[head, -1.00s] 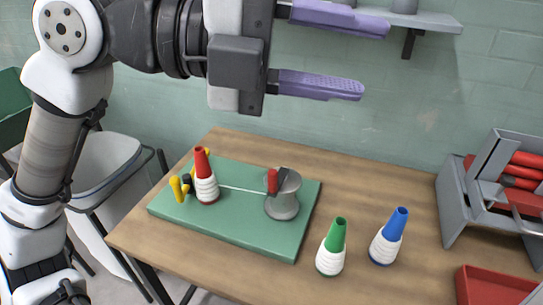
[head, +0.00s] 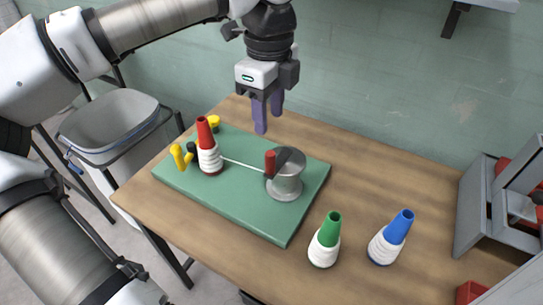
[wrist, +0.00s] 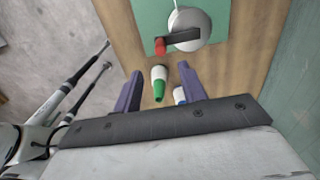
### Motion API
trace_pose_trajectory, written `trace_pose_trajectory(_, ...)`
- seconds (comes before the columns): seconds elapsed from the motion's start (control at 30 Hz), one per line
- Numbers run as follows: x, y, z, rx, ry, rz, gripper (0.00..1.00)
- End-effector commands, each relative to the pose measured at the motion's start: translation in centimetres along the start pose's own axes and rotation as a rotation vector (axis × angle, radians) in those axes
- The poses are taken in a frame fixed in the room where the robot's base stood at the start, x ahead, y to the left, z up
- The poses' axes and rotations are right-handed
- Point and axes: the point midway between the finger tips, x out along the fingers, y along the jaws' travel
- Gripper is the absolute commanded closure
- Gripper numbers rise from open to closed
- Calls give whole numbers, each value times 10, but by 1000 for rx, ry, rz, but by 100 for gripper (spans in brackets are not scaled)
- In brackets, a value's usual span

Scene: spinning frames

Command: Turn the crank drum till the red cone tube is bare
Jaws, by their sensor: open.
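The red cone tube (head: 205,133) stands on the green board (head: 229,207) with white yarn wound around its lower part. A white strand runs from it to the grey crank drum (head: 287,183). The drum has a dark crank arm with a red handle (head: 270,163), on its left side in the head view. In the wrist view the drum (wrist: 190,24) and the red handle (wrist: 160,46) show at the top. My gripper (head: 268,118) is open and empty, fingers pointing down, above the table behind the drum. It also shows in the wrist view (wrist: 158,88).
A green cone tube (head: 329,232) and a blue cone tube (head: 399,227), both with white yarn, stand on the wooden table (head: 365,180) right of the board. Yellow pegs (head: 180,158) stand beside the red cone. A grey rack (head: 485,215) is at the right.

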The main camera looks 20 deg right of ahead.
Motion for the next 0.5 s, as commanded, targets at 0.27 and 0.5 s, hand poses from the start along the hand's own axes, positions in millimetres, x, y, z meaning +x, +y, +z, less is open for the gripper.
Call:
trace_pose_trajectory(0.27,55,0,-2,8,8,1,59)
trace_pose_trajectory(0.5,100,0,-3,8,8,-1,59)
